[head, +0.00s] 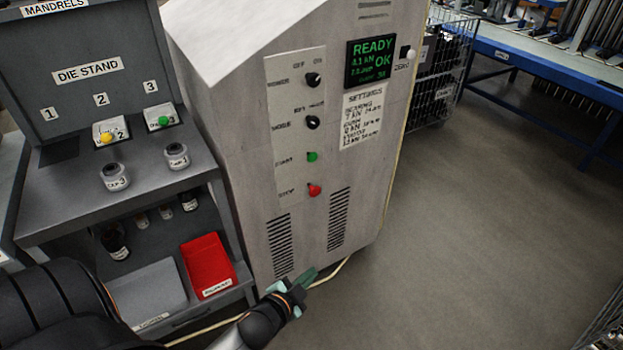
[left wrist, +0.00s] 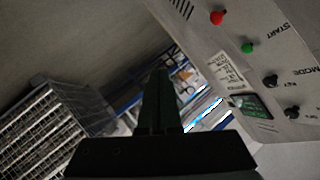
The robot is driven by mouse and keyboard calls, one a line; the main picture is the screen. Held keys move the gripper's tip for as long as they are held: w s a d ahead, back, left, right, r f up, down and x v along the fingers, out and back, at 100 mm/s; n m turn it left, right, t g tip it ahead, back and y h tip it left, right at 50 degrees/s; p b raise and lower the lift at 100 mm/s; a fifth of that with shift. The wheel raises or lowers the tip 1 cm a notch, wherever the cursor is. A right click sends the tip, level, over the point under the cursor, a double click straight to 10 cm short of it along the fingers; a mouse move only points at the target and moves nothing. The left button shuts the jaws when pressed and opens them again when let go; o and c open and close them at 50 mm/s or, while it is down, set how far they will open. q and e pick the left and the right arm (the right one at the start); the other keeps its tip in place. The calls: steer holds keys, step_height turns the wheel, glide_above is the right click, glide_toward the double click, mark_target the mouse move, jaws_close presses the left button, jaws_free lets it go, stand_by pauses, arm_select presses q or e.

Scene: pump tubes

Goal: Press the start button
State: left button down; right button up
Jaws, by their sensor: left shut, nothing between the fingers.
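The start button is a small green knob (head: 312,156) on the light panel strip of the grey machine cabinet (head: 235,110), beside the label START. The red stop button (head: 314,189) sits just below it. In the left wrist view the green start button (left wrist: 247,48) and red stop button (left wrist: 217,18) show at the upper right. My left gripper (head: 308,277) is in front of the cabinet's lower part, well below the buttons and apart from them. Its fingers are shut and empty, and show in the left wrist view (left wrist: 158,105). My right gripper is not in view.
The black power knob (head: 313,79) and mode knob (head: 312,122) sit above the start button. A lit display (head: 370,62) reads READY. A die stand bench (head: 120,200) with a red bin (head: 208,264) stands at left. Open floor (head: 450,220) lies to the right.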

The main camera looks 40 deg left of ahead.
arm_select(q)
steer(key=w+a+r+m+t+y+b, duration=0.1)
steer(key=w+a+r+m+t+b, duration=0.1)
steer(key=w+a, duration=0.4)
steer(key=w+a+r+m+t+y+b, duration=0.2)
steer(key=w+a+r+m+t+b, duration=0.1)
steer(key=w+a+r+m+b, duration=0.1)
steer(key=w+a+m+b, duration=0.1)
steer(key=w+a+m, duration=0.1)
steer(key=w+m, duration=0.1)
steer(key=shift+x, duration=0.8)
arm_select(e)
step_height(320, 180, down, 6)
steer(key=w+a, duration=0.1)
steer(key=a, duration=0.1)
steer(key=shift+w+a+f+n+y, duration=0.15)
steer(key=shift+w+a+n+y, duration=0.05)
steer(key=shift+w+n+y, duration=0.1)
arm_select(q)
steer(key=shift+d, duration=0.15)
